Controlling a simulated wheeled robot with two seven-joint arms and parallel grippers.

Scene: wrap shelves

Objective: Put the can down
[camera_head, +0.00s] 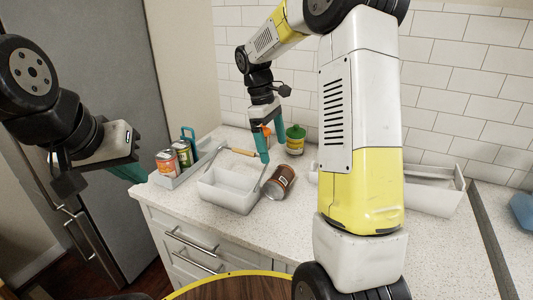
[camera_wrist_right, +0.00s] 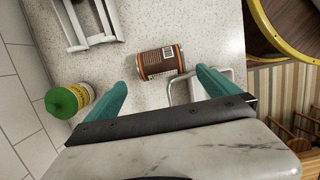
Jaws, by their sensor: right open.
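The brown-orange can (camera_head: 281,181) lies on its side on the speckled counter, just right of a white open bin (camera_head: 228,195). The can (camera_wrist_right: 160,62) also shows in the right wrist view, ahead of the fingertips and roughly between their lines. My right gripper (camera_head: 272,148) is open and empty above and behind the can, with its teal fingers (camera_wrist_right: 162,88) apart. My left gripper (camera_head: 130,170) is at the far left, away from the can; its jaw gap is hidden.
A grey caddy (camera_head: 172,181) holds several cans and a teal item at the left. A green-lidded container (camera_head: 295,139) stands near the tiled wall. A white tray (camera_head: 434,198) lies to the right, partly behind my right arm. A round wooden top (camera_head: 235,287) is in front.

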